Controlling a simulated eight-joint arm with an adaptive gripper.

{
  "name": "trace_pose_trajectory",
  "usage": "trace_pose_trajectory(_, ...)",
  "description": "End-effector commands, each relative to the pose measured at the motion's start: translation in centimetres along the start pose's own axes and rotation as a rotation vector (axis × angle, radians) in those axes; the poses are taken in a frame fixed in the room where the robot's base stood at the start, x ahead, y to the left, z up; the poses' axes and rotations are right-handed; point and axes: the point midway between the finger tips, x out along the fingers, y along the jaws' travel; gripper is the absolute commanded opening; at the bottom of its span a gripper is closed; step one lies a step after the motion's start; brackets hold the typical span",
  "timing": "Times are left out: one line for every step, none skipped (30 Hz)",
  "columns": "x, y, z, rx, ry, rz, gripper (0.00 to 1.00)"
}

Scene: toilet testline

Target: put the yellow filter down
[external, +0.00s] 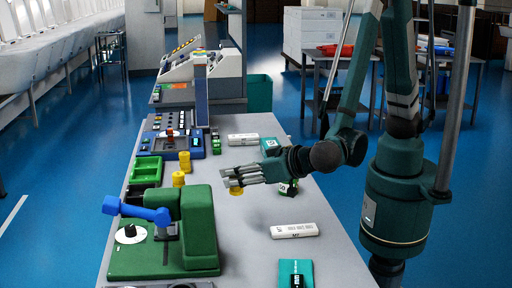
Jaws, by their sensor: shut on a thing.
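My gripper (230,180) reaches in from the right over the grey table, with its fingers pointing left. It is shut on a yellow filter (236,191), which shows just below the fingertips; the fingers hide its upper part. I cannot tell whether its underside touches the table. Two more yellow pieces, one farther back (185,162) and one nearer (178,179), stand to the left of my gripper, close to the green machine.
A green machine (200,230) with a blue handle (137,212) fills the table's near left. A green tray (147,170) and a blue fixture (172,145) lie behind it. A white labelled box (294,230) and a teal packet (296,272) lie nearer. Bare table (250,245) separates machine and box.

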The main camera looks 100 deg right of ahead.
Motion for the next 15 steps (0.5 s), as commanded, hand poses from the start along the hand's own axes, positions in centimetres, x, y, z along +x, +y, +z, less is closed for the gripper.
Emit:
trace_pose_trajectory(0.0, 0.0, 0.0, 0.000, 0.000, 0.000, 0.12)
trace_pose_trajectory(0.0, 0.0, 0.0, 0.000, 0.000, 0.000, 0.12)
trace_pose_trajectory(0.0, 0.0, 0.0, 0.000, 0.000, 0.000, 0.12)
trace_pose_trajectory(0.0, 0.0, 0.0, 0.000, 0.000, 0.000, 0.12)
trace_pose_trajectory(0.0, 0.1, 0.0, 0.000, 0.000, 0.001, 0.12)
trace_pose_trajectory(0.0, 0.1, 0.0, 0.000, 0.000, 0.001, 0.12)
trace_pose_trajectory(-0.1, 0.2, -0.1, 0.001, 0.000, 0.002, 0.12)
trace_pose_trajectory(-0.1, 0.3, -0.1, 0.001, 0.000, 0.003, 0.12)
trace_pose_trajectory(-0.2, 0.5, -0.1, 0.002, 0.000, 0.005, 0.12)
trace_pose_trajectory(-0.2, 0.6, -0.2, 0.003, 0.000, 0.007, 0.12)
trace_pose_trajectory(-0.3, 0.8, -0.2, 0.004, -0.001, 0.010, 0.12)
trace_pose_trajectory(-0.4, 1.1, -0.3, 0.005, -0.001, 0.013, 0.12)
trace_pose_trajectory(-0.5, 1.4, -0.4, 0.007, -0.001, 0.016, 0.12)
trace_pose_trajectory(-0.6, 1.7, -0.5, 0.008, -0.001, 0.019, 0.12)
trace_pose_trajectory(-0.8, 2.2, -0.7, 0.011, -0.002, 0.025, 0.12)
